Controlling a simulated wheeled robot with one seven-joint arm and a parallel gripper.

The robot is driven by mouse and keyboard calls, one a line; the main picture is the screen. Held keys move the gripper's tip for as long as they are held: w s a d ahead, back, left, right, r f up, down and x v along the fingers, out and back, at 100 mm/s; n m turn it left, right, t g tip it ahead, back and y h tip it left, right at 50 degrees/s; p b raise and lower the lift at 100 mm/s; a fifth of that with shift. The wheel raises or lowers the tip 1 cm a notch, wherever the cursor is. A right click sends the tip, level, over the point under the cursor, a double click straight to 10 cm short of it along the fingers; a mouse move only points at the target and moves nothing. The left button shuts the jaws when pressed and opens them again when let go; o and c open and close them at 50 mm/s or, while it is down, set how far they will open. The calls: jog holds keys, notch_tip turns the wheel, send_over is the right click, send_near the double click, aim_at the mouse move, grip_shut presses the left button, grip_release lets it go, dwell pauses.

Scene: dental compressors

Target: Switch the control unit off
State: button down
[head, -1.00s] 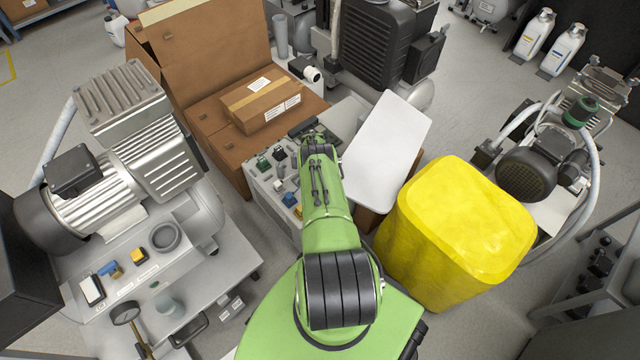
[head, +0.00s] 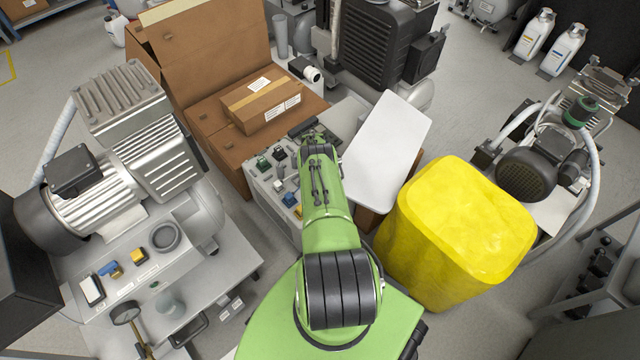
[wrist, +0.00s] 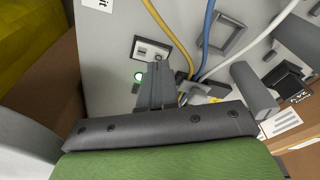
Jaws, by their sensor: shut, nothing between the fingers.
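The control unit is a light grey box (head: 268,196) in the head view, partly hidden behind my green arm. In the wrist view its grey panel (wrist: 112,42) fills most of the picture. A small switch plate (wrist: 152,49) with a dark frame sits on that panel, and a green lamp (wrist: 138,77) glows beside it. My gripper (wrist: 155,70) is shut and empty, its fingertips right at the lower edge of the switch plate. I cannot tell whether they touch it. The fingers hide part of the panel below the plate.
Yellow, blue and white cables (wrist: 208,30) run close to the right of my fingers. A cardboard box (head: 262,105) stands behind the unit.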

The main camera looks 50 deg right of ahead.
notch_tip(320, 180, up, 7)
jog(key=p, duration=0.5)
dwell(0.5)
